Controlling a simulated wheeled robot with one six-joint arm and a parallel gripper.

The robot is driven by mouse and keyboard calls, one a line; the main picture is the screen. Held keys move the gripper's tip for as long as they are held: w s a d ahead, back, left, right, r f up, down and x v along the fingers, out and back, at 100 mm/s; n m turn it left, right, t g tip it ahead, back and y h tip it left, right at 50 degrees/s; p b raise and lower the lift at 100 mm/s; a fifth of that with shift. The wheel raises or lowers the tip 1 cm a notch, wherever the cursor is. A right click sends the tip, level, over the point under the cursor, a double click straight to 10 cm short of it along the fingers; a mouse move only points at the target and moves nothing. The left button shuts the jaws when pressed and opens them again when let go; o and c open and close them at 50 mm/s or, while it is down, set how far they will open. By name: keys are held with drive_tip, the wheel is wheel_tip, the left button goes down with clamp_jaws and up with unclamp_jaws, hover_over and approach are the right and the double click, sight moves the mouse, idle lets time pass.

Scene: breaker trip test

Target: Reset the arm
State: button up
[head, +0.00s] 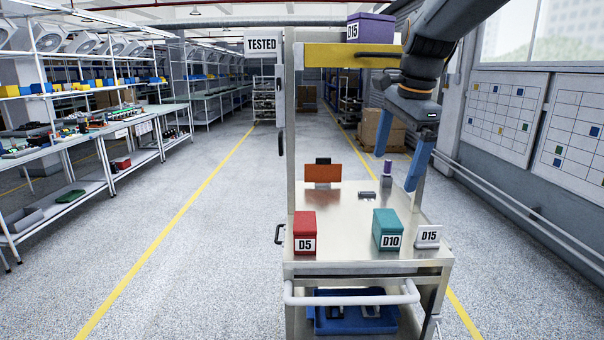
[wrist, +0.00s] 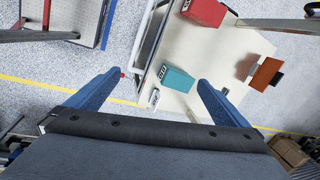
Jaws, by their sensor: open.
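My gripper (head: 400,155) hangs above the right side of a metal cart (head: 345,232), its two blue fingers apart and nothing between them. In the wrist view the open fingers (wrist: 160,92) show with the cart top beyond them. A red D5 box (head: 304,232) stands at the cart's front left. A teal D10 box (head: 387,229) stands at the front right, with a white D15 sign (head: 428,236) beside it. A purple D15 box (head: 371,27) sits high on the yellow-fronted shelf (head: 335,55) at the top of the cart. My arm comes down from the upper right.
An orange panel (head: 322,173), a small dark block (head: 367,196) and a small purple-and-white item (head: 387,170) are toward the back of the cart top. A TESTED sign (head: 262,45) hangs at the upright. Workbenches (head: 70,150) line the left; the floor between is clear.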

drive_tip(key=s+f+n+b, duration=0.1)
drive_tip(key=s+f+n, duration=0.4)
drive_tip(key=f, duration=0.5)
drive_tip(key=s+f+n+b, duration=0.1)
drive_tip(key=s+f+n, duration=0.4)
drive_tip(key=s+f, duration=0.3)
drive_tip(key=s+f+n+g+b, duration=0.1)
drive_tip(key=s+f+n, duration=0.4)
drive_tip(key=f, duration=0.7)
drive_tip(key=shift+s+a+f+h+b, duration=0.2)
drive_tip(key=shift+s+a+h+b, duration=0.25)
drive_tip(key=shift+s, duration=0.35)
